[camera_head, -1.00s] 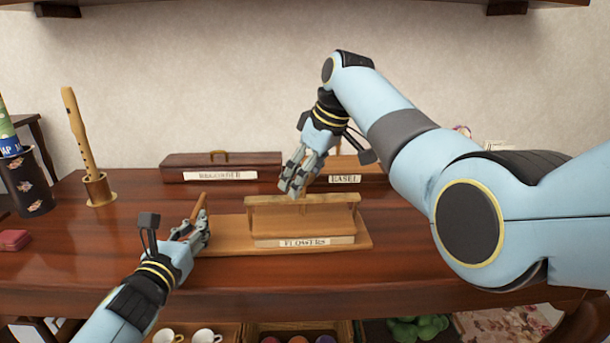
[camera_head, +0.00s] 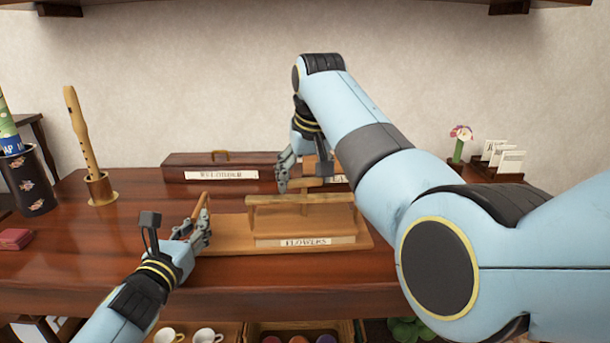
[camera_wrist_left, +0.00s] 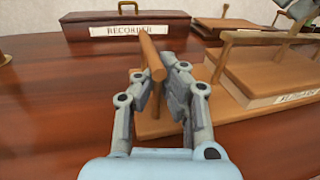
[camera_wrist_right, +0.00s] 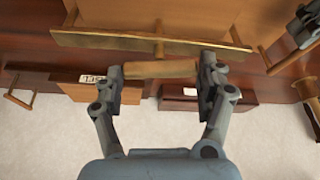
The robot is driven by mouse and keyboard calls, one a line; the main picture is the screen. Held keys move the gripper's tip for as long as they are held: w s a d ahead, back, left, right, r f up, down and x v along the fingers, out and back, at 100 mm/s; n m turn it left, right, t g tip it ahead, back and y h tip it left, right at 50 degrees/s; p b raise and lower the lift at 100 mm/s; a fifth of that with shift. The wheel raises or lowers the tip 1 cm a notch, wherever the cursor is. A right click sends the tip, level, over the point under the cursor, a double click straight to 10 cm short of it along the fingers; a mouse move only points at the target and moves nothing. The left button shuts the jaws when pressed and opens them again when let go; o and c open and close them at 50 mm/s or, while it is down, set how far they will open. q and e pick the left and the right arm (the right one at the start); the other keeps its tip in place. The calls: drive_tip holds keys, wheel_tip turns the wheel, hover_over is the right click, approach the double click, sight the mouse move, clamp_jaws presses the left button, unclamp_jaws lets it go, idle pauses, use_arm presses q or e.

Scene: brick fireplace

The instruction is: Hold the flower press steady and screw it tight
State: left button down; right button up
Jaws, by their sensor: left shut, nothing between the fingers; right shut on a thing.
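The flower press (camera_head: 230,235) is a tan wooden board with raised blocks, a cross-beam (camera_head: 325,199) and a FLOWERS label, on the dark table. My left gripper (camera_head: 203,230) is at its left end, beside a wooden handle (camera_head: 200,204). In the left wrist view its fingers are close to the handle (camera_wrist_left: 152,55) but shut without it. My right gripper (camera_head: 283,183) is just behind the beam. In the right wrist view it is shut on a short wooden bar (camera_wrist_right: 160,68) at the beam. The screw shaft is mostly hidden.
Behind the press stands a RECORDER box (camera_head: 180,164); another box is partly hidden by my right arm. A recorder (camera_head: 82,130) on a stand and a dark cylinder (camera_head: 28,180) are at the left. A flower (camera_head: 461,135) and cards (camera_head: 508,162) stand at the right.

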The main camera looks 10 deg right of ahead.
use_arm(q)
drive_tip(key=shift+r, duration=0.15)
idle(0.3)
use_arm(e)
drive_tip(key=o, duration=1.2)
drive_tip(key=v, duration=0.7)
drive_tip(key=shift+r, duration=0.2)
use_arm(q)
drive_tip(key=c, duration=2)
unclamp_jaws()
use_arm(e)
drive_tip(key=shift+s, duration=0.1)
